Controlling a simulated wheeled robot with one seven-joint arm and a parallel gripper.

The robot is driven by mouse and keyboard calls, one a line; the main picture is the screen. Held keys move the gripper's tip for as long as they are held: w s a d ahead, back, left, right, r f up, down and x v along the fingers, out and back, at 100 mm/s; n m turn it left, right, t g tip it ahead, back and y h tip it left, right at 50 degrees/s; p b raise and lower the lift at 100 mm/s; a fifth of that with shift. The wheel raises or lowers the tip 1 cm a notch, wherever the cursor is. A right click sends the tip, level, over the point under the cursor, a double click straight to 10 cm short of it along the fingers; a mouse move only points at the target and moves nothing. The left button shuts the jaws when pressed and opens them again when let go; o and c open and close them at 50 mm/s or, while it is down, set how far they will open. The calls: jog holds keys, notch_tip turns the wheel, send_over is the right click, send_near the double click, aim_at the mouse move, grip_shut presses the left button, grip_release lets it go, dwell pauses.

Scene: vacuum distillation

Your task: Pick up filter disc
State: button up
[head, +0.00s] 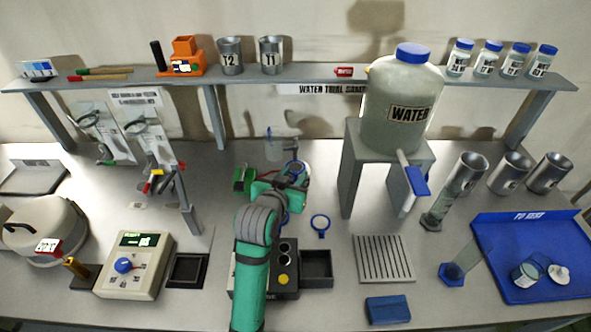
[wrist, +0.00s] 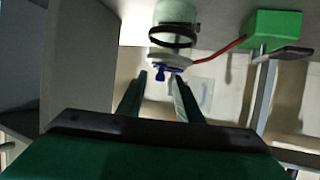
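I cannot tell for sure which thing is the filter disc. In the wrist view a white disc-like part (wrist: 172,60) sits against a clear vessel (wrist: 176,14) with a dark ring (wrist: 173,36). A small blue piece (wrist: 160,73) sticks out from the white part towards my fingers. My gripper (wrist: 159,80) is open, its two green fingers apart with nothing clearly held between them, just short of the blue piece. In the head view my gripper (head: 296,178) is by a clear vessel (head: 282,146); the arm partly hides that spot.
A green box (wrist: 275,31) with a red tube (wrist: 228,47) is beside the vessel. The grey stand (head: 352,175) under the water jug (head: 405,90) is to the right. A blue tray (head: 500,232) holds a white round piece (head: 559,273).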

grip_shut()
jog(key=shift+r, duration=0.1)
